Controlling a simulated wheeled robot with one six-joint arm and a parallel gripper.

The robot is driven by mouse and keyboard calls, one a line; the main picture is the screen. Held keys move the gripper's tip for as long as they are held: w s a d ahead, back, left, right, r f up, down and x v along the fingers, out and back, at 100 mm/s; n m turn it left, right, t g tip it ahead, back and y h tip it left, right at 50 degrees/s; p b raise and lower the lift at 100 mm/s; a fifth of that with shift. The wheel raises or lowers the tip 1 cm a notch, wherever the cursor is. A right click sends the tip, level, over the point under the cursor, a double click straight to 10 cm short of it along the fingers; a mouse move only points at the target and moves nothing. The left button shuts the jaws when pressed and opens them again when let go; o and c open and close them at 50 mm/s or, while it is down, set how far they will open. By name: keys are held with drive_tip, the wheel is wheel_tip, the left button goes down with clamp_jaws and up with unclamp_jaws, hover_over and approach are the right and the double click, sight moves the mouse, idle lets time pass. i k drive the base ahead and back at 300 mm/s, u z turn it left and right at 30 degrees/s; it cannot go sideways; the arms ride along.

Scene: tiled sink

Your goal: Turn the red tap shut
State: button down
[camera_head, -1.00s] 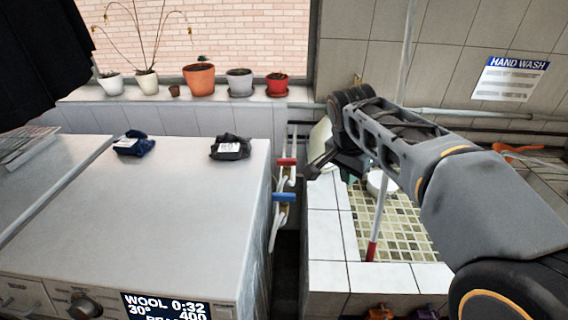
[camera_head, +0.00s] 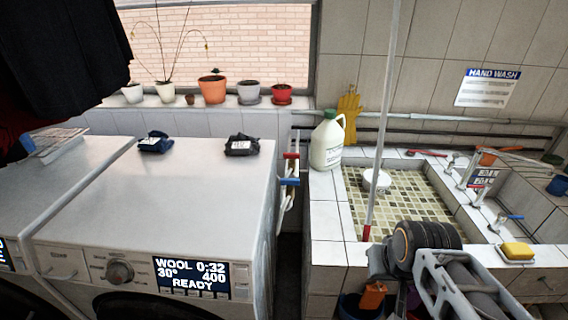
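A tap with a red lever (camera_head: 291,156) sits on the pipes in the gap between the washing machine and the tiled sink. The lever lies crosswise in the picture. A tap with a blue lever (camera_head: 289,181) is just below it, with pale hoses hanging under. My gripper (camera_head: 377,262) is low at the right, by the sink's front edge, well apart from both taps. My wrist hides most of it, so I cannot tell whether its fingers are open or shut. Nothing hides the red lever.
A washing machine (camera_head: 180,205) stands left of the taps, with dark packets on top. A white jug (camera_head: 327,142) stands on the sink's tiled corner. A pole (camera_head: 380,130) rises from the sink's front rim. Flowerpots (camera_head: 212,88) line the sill. The space before the taps is free.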

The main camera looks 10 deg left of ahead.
sight(291, 156)
drive_tip(key=u, duration=1.4)
drive_tip(key=i, duration=0.4)
drive_tip(key=z, duration=0.1)
